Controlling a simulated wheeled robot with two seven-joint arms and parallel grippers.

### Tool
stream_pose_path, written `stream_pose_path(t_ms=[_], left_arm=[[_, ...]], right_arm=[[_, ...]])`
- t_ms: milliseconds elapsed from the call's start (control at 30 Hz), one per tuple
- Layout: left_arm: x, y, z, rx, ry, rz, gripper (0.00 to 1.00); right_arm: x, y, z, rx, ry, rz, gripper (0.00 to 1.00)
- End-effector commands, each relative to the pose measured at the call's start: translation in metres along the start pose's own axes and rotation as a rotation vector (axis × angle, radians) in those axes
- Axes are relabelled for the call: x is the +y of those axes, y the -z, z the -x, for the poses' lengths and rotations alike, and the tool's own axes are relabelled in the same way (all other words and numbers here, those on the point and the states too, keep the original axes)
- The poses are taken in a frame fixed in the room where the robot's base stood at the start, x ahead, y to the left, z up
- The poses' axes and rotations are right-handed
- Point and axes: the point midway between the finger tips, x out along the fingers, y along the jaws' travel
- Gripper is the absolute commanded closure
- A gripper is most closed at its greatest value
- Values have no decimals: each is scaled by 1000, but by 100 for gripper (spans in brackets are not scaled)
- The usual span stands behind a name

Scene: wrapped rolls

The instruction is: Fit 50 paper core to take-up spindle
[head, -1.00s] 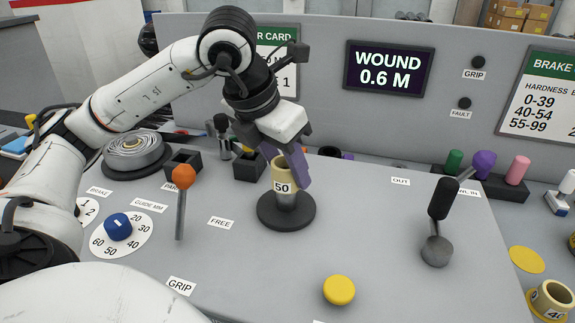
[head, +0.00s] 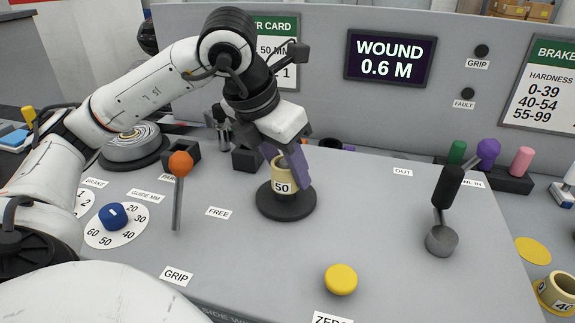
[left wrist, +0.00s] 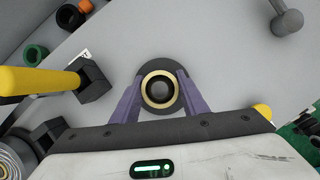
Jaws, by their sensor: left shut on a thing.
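The cream paper core marked 50 (head: 282,187) stands upright around the take-up spindle, low over its round dark base (head: 286,207). My left gripper (head: 289,176) is shut on the core, its purple fingers on either side. In the left wrist view the core's rim (left wrist: 144,90) shows as a pale ring between the fingers (left wrist: 158,92), with the spindle's end (left wrist: 159,89) inside it. Whether the core's lower edge touches the base is hard to tell. My right gripper is not in view.
An orange-knobbed lever (head: 180,165) and a blue dial (head: 114,216) stand left of the spindle. A yellow button (head: 341,279) is in front and a black-handled lever (head: 446,200) is to the right.

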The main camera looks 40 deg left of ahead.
Motion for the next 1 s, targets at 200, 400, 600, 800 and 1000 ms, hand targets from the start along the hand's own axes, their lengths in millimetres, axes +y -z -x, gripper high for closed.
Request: stream_pose_path(t_ms=[200, 400, 600, 800, 1000], left_arm=[[0, 3, -6, -1, 0, 0, 83], [0, 5, -11, -1, 0, 0, 83], [0, 7, -15, -1, 0, 0, 83], [0, 8, -20, -1, 0, 0, 83], [0, 8, -20, -1, 0, 0, 38]], right_arm=[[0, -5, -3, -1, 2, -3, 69], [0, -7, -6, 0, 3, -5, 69], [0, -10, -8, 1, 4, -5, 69], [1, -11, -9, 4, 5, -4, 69], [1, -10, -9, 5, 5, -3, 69]])
